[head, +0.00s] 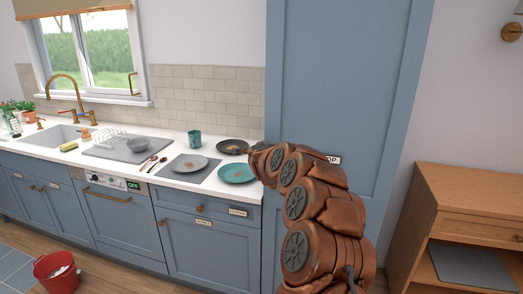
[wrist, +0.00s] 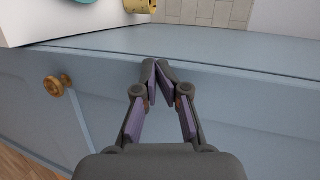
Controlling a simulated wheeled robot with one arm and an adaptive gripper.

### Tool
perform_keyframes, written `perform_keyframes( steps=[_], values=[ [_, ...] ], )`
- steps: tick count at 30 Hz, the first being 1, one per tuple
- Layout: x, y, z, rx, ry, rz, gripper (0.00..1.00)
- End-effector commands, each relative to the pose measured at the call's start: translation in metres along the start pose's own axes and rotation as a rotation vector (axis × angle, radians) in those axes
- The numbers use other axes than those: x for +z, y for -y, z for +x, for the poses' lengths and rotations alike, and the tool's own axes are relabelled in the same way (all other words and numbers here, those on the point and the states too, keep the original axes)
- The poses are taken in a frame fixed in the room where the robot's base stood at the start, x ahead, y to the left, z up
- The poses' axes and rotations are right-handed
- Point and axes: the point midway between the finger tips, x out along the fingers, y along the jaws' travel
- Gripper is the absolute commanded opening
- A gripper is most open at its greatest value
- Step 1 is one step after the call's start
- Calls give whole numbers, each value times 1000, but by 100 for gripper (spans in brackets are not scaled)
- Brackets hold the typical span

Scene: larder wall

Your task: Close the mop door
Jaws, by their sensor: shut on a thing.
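The mop door (head: 345,70) is the tall blue panel right of the counter; the end of its label (head: 333,159) shows beside my arm. I cannot tell whether it stands slightly ajar. My gripper (wrist: 157,68) is hidden behind my arm's links in the head view, at the door's left side near the counter edge. In the wrist view its fingertips are drawn close together against a blue surface. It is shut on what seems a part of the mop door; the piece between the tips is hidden.
The counter left of the door holds a teal plate (head: 237,175), a dark plate (head: 231,146) and a grey plate (head: 189,163). A brass knob (wrist: 54,85) shows on a blue front. A wooden cabinet (head: 475,190) stands right. A red bucket (head: 57,274) is on the floor.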

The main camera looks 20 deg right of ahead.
Motion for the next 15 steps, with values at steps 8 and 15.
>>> perform_keyframes(
  steps=[8, 15],
  values=[
    [21, -6, -30, -7, -3, -6, 0],
    [29, -6, -59, -9, -6, -7, 0]
  ],
)
